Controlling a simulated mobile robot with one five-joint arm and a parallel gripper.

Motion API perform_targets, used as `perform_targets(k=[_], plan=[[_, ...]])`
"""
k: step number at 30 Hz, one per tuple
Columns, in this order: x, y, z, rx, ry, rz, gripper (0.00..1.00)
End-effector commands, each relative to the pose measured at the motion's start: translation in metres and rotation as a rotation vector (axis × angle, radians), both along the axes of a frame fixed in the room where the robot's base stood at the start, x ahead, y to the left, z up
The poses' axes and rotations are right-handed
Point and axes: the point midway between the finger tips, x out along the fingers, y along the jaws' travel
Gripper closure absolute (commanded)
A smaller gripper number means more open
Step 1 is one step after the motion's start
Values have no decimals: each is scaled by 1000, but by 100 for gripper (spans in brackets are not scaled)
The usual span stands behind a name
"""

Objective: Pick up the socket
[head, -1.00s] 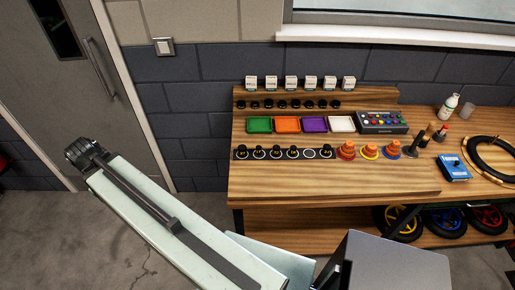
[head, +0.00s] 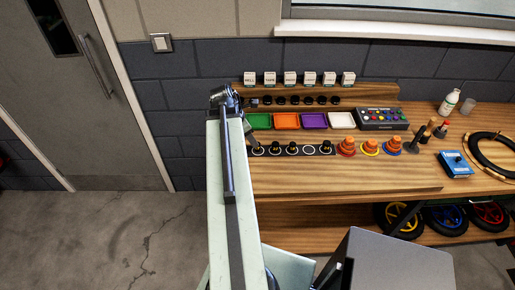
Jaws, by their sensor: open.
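Several small dark sockets (head: 292,149) stand upright on a black strip with white rings, on the bench's front level. One ring (head: 309,150) toward the right is empty. My gripper (head: 253,142) is at the left end of the strip, pointing down beside the sockets there. It is small and dark in this view. It is open, and I see nothing held in it. My arm hides the leftmost spot of the strip. Whether the fingers are around a socket or above it, I cannot tell.
Behind the strip are green, orange, purple and white trays (head: 342,113) and a grey box with coloured buttons (head: 381,119). Small dark pieces and white boxes (head: 290,78) line the back. The bench front (head: 340,177) is clear.

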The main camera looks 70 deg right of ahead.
Motion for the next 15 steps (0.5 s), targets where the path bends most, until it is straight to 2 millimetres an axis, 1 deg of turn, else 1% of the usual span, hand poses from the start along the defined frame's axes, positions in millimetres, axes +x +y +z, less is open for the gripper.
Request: perform_targets(k=[3, 5, 10, 12, 15], plan=[[-1, -1, -3, -1, -1, 0, 53], [-3, -2, -9, -1, -1, -1, 53], [-17, -10, -38, 0, -2, -1, 53], [-18, -13, -48, -1, -2, 0, 53], [-20, -15, -50, -1, -2, 1, 53]])
